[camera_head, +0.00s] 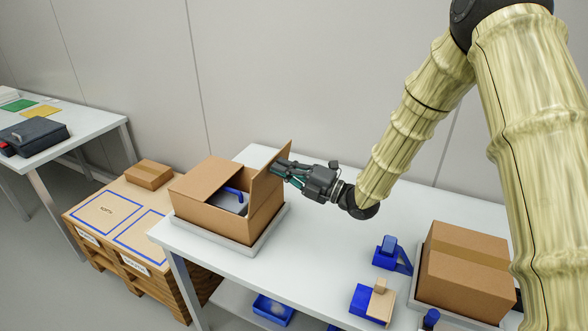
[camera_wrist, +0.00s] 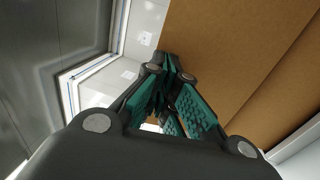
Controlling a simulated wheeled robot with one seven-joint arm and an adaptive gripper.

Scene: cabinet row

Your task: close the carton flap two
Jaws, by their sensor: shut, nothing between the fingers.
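An open brown carton (camera_head: 215,212) sits on a light grey tray at the left end of the white table. Its left flap (camera_head: 205,177) lies folded over part of the opening. Its right flap (camera_head: 272,172) stands up, tilted a little outward. My gripper (camera_head: 280,169) is shut and empty on the right side of this flap, close to its upper part. I cannot tell whether it touches. In the wrist view brown cardboard (camera_wrist: 235,60) fills the upper right, beside the shut fingers (camera_wrist: 168,68). Inside the carton I see a grey item with a blue part (camera_head: 233,195).
A closed, taped carton (camera_head: 465,262) stands on a tray at the right. The table between the cartons is mostly clear. A pallet with a small box (camera_head: 148,174) is at the left, and the wall is behind.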

